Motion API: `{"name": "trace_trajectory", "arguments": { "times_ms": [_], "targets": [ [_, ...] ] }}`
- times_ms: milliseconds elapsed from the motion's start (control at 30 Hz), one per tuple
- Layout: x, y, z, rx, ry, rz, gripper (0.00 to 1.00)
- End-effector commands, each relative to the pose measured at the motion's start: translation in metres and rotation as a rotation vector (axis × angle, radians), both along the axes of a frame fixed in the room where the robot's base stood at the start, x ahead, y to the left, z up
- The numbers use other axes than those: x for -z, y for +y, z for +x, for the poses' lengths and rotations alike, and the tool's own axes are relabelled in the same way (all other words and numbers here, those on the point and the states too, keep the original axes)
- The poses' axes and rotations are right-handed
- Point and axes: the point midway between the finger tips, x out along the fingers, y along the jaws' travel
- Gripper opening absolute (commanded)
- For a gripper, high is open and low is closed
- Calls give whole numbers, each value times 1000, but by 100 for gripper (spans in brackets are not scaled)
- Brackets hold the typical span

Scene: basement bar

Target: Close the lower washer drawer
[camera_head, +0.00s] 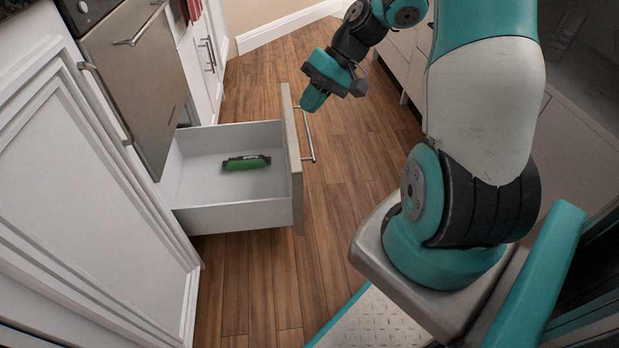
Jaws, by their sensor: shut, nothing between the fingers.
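The lower washer drawer (235,216) is pulled well out from under the steel-fronted appliance (135,75) on the left. Its grey front panel (293,150) faces right and has a metal bar handle (308,135). A green item with a dark label (246,162) lies inside on the drawer's pale floor. My gripper (312,100) is shut and empty. It points down near the far top end of the front panel, close to the handle. I cannot tell whether it touches the panel or the handle.
A white cabinet door (75,190) stands at the near left, and more white cabinets (205,50) lie beyond the appliance. The wooden floor (345,180) is clear to the right of the drawer. Pale cabinets (405,55) line the right side behind my arm.

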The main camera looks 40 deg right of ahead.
Motion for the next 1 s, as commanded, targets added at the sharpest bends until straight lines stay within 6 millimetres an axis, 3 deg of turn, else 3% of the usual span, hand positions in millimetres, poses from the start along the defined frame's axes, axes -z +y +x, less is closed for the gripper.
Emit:
{"name": "trace_trajectory", "arguments": {
  "times_ms": [33, 100, 200, 333, 567, 900, 1000],
  "targets": [
    [45, -31, -5, 84, 5, 39, 0],
    [78, -63, -13, 174, -1, 81, 0],
    [110, -96, -25, 271, -14, 126, 0],
    [130, -116, -35, 333, -26, 154, 0],
    [148, -106, -28, 341, -28, 161, 0],
    [198, -63, 3, 339, -28, 158, 0],
    [203, -51, 12, 338, -30, 157, 0]
  ]
}}
